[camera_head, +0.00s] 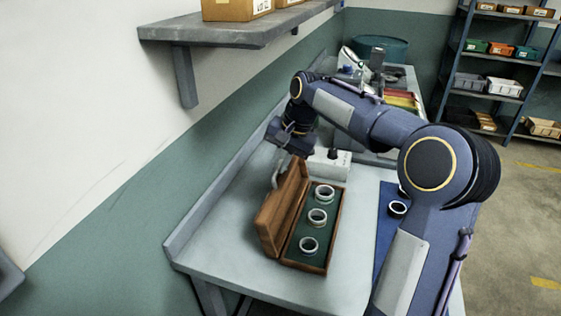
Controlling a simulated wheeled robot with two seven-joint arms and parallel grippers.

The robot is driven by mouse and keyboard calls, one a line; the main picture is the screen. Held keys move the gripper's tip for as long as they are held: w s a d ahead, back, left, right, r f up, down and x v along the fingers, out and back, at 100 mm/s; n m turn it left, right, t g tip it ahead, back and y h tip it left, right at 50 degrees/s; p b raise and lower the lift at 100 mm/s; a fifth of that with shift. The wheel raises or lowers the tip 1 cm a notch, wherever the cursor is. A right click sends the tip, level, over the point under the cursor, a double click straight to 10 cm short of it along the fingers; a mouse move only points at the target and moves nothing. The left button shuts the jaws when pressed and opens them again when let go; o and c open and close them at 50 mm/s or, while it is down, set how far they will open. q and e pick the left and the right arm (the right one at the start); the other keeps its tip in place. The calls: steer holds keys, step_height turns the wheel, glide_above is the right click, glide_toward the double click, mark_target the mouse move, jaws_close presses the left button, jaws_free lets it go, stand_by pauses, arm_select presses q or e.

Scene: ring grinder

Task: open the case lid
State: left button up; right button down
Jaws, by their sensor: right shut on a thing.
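The wooden case (313,266) sits on the grey bench with its lid (280,212) raised on the left side, standing steeply up from the base. The green-lined inside shows, with three metal rings (317,217) in a row. My right gripper (281,168) is at the far upper end of the lid, shut on it. The fingertips are small and partly hidden in this view. My right arm comes in from the right and arches over the bench behind the case. My left gripper is not in view.
A blue mat (386,232) with dark-centred rings (397,208) lies right of the case, partly hidden by my arm. A white box-like device (329,163) stands behind the case. A wall shelf (238,36) juts out above left. Bare bench (222,232) lies left of the lid.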

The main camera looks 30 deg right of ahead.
steer(key=shift+s+d+f+b, duration=0.1)
steer(key=shift+s+d+b, duration=0.2)
steer(key=shift+b, duration=0.1)
steer(key=shift+s+d+r+t+y, duration=0.15)
steer(key=shift+s+d+r, duration=0.05)
steer(key=shift+s+d, duration=0.3)
steer(key=shift+s+d+r+t+y, duration=0.15)
steer(key=shift+s+d, duration=0.2)
steer(key=shift+s, duration=0.2)
